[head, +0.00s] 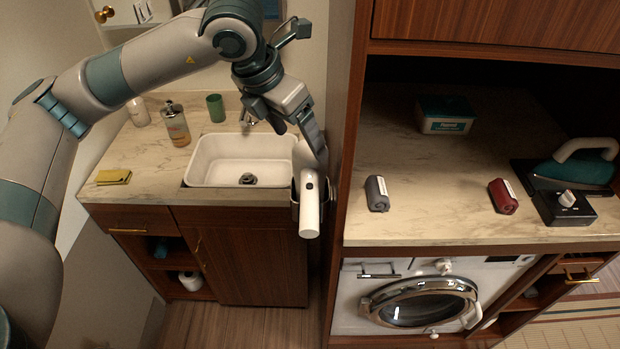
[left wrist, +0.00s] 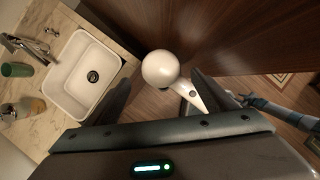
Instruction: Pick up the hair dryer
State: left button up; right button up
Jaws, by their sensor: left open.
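The white hair dryer (head: 309,212) hangs in a dark holder (head: 295,200) at the right end of the sink counter, its round end toward me. In the left wrist view the hair dryer (left wrist: 161,69) shows as a white round end with a handle slanting down to the right. My left gripper (head: 300,146) is just above the hair dryer, pointing down, with its jaws open. In the left wrist view the open fingers (left wrist: 160,88) stand on either side of it, with nothing visibly clamped. Whether a finger touches it I cannot tell.
A white sink (head: 235,160) lies left of the holder, with a soap bottle (head: 176,126), green cup (head: 216,108) and yellow cloth (head: 113,177). A tall wooden panel (head: 350,110) stands close on the right.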

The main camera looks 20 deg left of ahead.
aim_at(306, 149)
pick_arm(q)
jog(key=shift+w+d+f+p, duration=0.25)
jog(key=shift+d+f+p, duration=0.05)
jog(key=shift+f+p, duration=0.35)
jog(key=shift+p+x, duration=0.5)
jog(key=shift+x, duration=0.85)
jog(key=shift+c, duration=0.3)
jog(key=c, duration=1.9)
jog(key=shift+o, duration=0.2)
